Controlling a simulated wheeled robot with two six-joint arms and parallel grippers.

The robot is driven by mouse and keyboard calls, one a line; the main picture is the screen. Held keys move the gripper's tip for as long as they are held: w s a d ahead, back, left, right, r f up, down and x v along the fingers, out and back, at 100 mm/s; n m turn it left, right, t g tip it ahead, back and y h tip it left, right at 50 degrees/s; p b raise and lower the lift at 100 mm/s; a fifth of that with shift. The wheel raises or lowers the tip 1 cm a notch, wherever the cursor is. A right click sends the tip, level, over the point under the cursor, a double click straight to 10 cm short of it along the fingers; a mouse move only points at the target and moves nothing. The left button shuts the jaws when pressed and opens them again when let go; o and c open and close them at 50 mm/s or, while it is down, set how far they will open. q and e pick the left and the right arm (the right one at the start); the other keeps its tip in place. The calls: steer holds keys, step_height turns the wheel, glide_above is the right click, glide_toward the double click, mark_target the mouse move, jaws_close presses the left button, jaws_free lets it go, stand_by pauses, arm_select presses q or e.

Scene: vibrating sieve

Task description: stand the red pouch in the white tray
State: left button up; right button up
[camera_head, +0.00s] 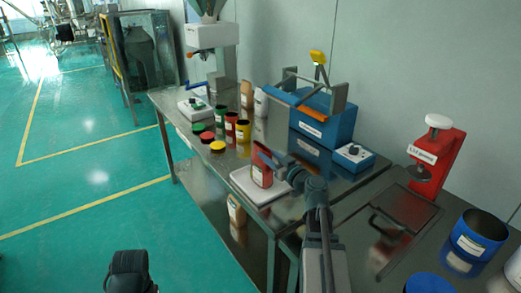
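The red pouch (260,174), with a pale label, is upright over the white tray (277,194) on the steel table. Its lower end is at the tray's surface; I cannot tell whether it bears its weight there. My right gripper (266,155) reaches in from the right and is shut on the upper part of the pouch, hiding some of its top right edge. A dark part of my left arm shows at the bottom left, away from the table; its fingers are not seen.
Red, yellow and green containers (244,132) stand behind the tray, with lids (217,147) in front of them. A blue machine (322,123) and control box (354,157) stand behind right. A red stand (437,160) and blue can (476,236) are at right.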

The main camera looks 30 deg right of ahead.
steer(key=s, duration=0.5)
steer(key=shift+s+d, duration=0.25)
steer(key=shift+s, duration=0.1)
steer(key=a+f+n+g+y, duration=0.25)
steer(key=a+f+g, duration=0.3)
steer(key=a, duration=0.85)
steer(key=a+f+n+g+y, duration=0.2)
steer(key=a+f+g+y, duration=0.4)
steer(key=a, duration=0.8)
steer(key=s+a+f+g+h, duration=0.3)
steer(key=s+a+f+h, duration=0.2)
steer(key=s, duration=0.2)
steer(key=s+a+f+m+g+h, duration=0.1)
steer(key=s+a+f+g+h, duration=0.3)
steer(key=s, duration=0.4)
steer(key=shift+s+a+f+h, duration=0.2)
steer(key=shift+a+f+h, duration=0.4)
steer(key=shift+h, duration=0.45)
steer(key=shift+m, duration=0.25)
